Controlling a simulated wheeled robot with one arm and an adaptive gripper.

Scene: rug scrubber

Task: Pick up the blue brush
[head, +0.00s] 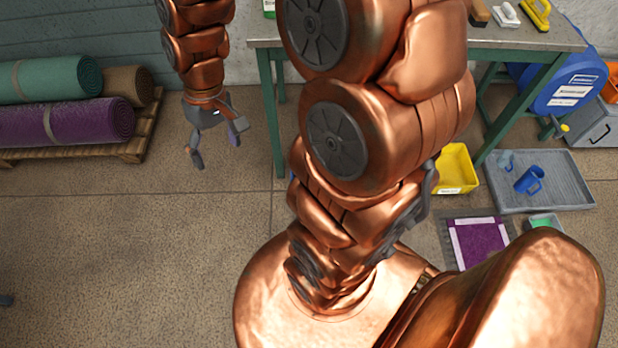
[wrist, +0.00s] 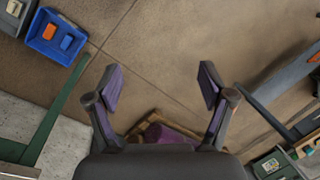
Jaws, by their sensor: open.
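My gripper (head: 217,152) hangs at the upper left of the head view, in the air over bare floor, fingers pointing down. It is open and empty; in the wrist view its two fingers (wrist: 160,80) are wide apart with only floor between them. A small blue item (wrist: 67,42), perhaps the blue brush, lies in a blue bin at the upper left of the wrist view, beside an orange item (wrist: 49,31). It is too small to be sure. My gripper is well apart from it. No clear blue brush shows in the head view.
A green-legged table (head: 540,40) stands at the upper right, with a yellow brush (head: 537,14) and others on top. A grey tray (head: 565,190) with a blue jug (head: 529,180) and a yellow bin (head: 456,172) are on the floor. Rolled rugs (head: 60,122) lie left on a pallet.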

